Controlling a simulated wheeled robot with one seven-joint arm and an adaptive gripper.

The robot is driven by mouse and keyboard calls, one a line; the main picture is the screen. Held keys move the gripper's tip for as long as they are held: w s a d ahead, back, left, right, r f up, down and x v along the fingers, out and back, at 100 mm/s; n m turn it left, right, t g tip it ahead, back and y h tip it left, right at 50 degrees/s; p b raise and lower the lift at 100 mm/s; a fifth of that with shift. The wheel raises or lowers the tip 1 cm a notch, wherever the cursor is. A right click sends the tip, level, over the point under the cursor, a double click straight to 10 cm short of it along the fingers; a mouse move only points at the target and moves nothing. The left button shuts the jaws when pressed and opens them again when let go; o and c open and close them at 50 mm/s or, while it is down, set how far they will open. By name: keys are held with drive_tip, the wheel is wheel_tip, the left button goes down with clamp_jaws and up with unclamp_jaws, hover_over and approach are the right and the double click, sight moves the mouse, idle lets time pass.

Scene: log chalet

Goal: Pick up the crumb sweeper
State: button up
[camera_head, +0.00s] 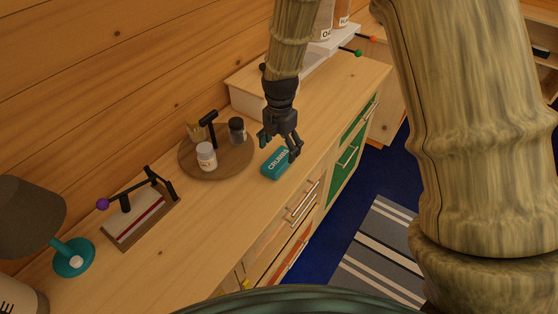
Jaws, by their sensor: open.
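The crumb sweeper (274,163) is a small teal block with white lettering that starts "CRUMB". It lies on the wooden counter, right of the round wooden board and near the counter's front edge. My gripper (279,146) is open and points down just above and behind the sweeper. One finger is on the left and the other on the right, close to the sweeper's far end. Whether a finger touches it I cannot tell.
The round board (232,167) holds a white-lidded jar (206,156), a dark jar (237,131) and other items. A wooden stand with black arms (141,219) and a teal-based lamp (73,257) stand further left. A pale raised box (246,98) is behind. The counter's front edge is close.

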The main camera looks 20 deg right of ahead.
sight(279, 159)
drive_tip(key=w+f, duration=0.2)
drive_tip(key=f, duration=0.1)
drive_tip(key=shift+s+f+p, duration=0.25)
drive_tip(key=shift+s+p, duration=0.2)
drive_tip(key=shift+p, duration=0.15)
drive_tip(key=f, duration=0.1)
drive_tip(key=w+f+p, duration=0.1)
drive_tip(key=f, duration=0.1)
drive_tip(key=shift+d, duration=0.1)
drive_tip(key=shift+s+f+p, duration=0.25)
drive_tip(key=shift+f+p, duration=0.05)
drive_tip(key=shift+f, duration=0.2)
drive_tip(key=shift+w+f, duration=0.1)
drive_tip(key=shift+f, duration=0.1)
drive_tip(key=c, duration=1.2)
